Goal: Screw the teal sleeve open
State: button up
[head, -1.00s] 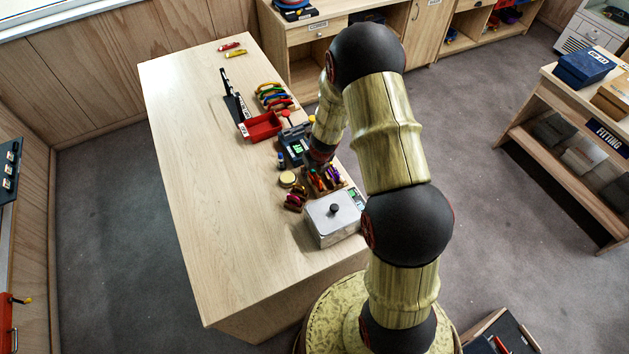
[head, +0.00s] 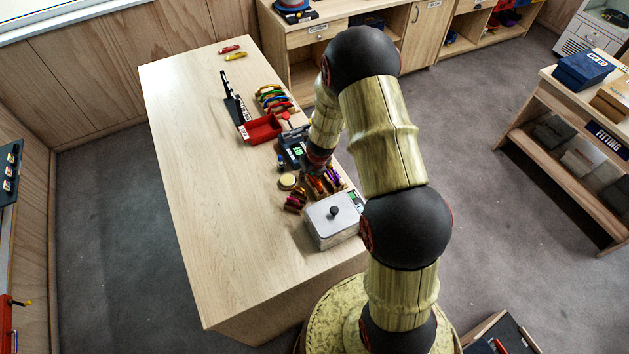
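My gripper (head: 317,170) is small in the head view, at the end of my arm, low over the right edge of the workbench. It is beside a dark device with a lit green display (head: 297,152) and just above a wooden rack of small coloured pieces (head: 325,184). Its fingers are too small and dark to tell whether they are open or shut, or whether they hold anything. I cannot make out a teal sleeve; it may be hidden by my arm or too small to see.
The workbench (head: 190,190) is clear on its left and front. Two carabiners (head: 235,57) lie at the far end.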

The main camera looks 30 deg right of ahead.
jog(key=shift+a, duration=0.7)
jog(key=shift+r, duration=0.1)
jog(key=shift+r+p, duration=1.35)
jog(key=shift+p, duration=0.3)
jog(key=shift+d, duration=1.2)
jog(key=shift+f, duration=0.15)
jog(key=shift+a+f+b, duration=0.2)
jog(key=shift+f+b, duration=0.45)
jog(key=shift+b, duration=0.05)
jog(key=shift+a+f+b, duration=0.2)
jog(key=shift+f+b, duration=0.45)
